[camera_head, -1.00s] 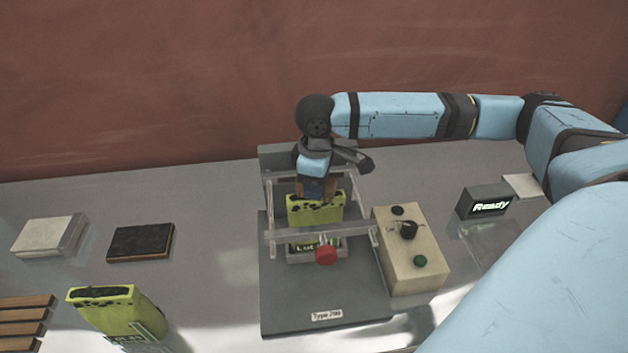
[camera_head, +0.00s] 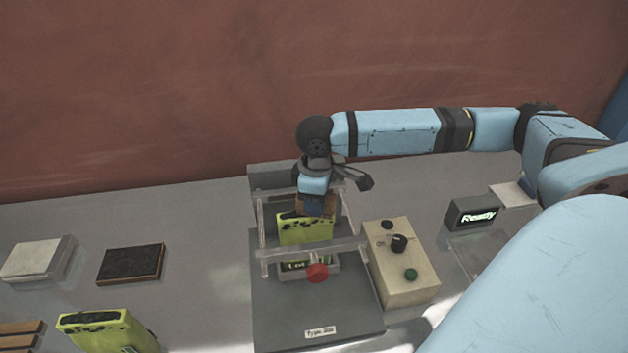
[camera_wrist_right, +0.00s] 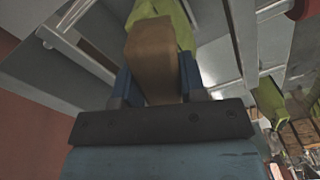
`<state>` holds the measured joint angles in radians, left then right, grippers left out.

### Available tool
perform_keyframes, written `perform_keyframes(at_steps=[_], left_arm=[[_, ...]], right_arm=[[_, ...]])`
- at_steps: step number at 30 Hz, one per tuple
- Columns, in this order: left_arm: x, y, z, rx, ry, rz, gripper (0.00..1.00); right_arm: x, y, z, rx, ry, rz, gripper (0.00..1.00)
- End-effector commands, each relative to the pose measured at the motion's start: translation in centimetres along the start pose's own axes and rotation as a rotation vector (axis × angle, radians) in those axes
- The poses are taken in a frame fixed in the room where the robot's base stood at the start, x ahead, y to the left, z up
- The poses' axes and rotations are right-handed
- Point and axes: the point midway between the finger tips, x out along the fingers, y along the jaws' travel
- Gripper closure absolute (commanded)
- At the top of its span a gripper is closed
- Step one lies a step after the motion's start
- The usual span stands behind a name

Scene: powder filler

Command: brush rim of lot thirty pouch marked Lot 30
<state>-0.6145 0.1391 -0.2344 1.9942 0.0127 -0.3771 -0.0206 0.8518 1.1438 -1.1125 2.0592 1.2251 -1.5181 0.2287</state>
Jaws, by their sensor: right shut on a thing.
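The pouch (camera_head: 305,230) is yellow-green with dark specks on its upper edge and stands upright in the clear-railed frame of the filler. Only "Lot" reads on its label; the number is hidden behind the red knob. My right gripper (camera_head: 314,194) is shut on a brown wooden brush (camera_head: 318,207), directly above the pouch rim. The brush's lower edge meets the rim in the picture; contact cannot be told. The right wrist view shows the brush (camera_wrist_right: 152,58) between the blue fingers, with the pouch (camera_wrist_right: 165,10) beyond it. My left gripper is out of view.
A red knob (camera_head: 317,273) sits at the frame's front, and a beige control box (camera_head: 402,270) stands right of it. A "Ready" display (camera_head: 473,214) is further right. Left are a second yellow-green pouch (camera_head: 110,333), a dark pad (camera_head: 131,263) and a pale block (camera_head: 35,258).

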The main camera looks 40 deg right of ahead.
Motion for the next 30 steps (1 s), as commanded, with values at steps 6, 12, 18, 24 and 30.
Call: perform_keyframes(at_steps=[6, 12, 18, 24, 30], left_arm=[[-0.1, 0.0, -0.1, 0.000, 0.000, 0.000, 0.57], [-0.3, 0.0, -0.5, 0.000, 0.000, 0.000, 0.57], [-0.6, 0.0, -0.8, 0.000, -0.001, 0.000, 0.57], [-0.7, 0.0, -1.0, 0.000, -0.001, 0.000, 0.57], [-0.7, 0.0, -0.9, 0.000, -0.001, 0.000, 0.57]], right_arm=[[0.0, 0.1, 0.1, 0.000, 0.000, 0.000, 0.81], [0.0, 0.3, 0.8, 0.001, -0.001, -0.001, 0.81], [0.1, 0.6, 1.5, 0.001, -0.002, -0.001, 0.81], [0.2, 0.8, 2.1, 0.001, -0.003, -0.001, 0.81], [0.3, 0.8, 2.2, 0.001, -0.003, -0.001, 0.81]])
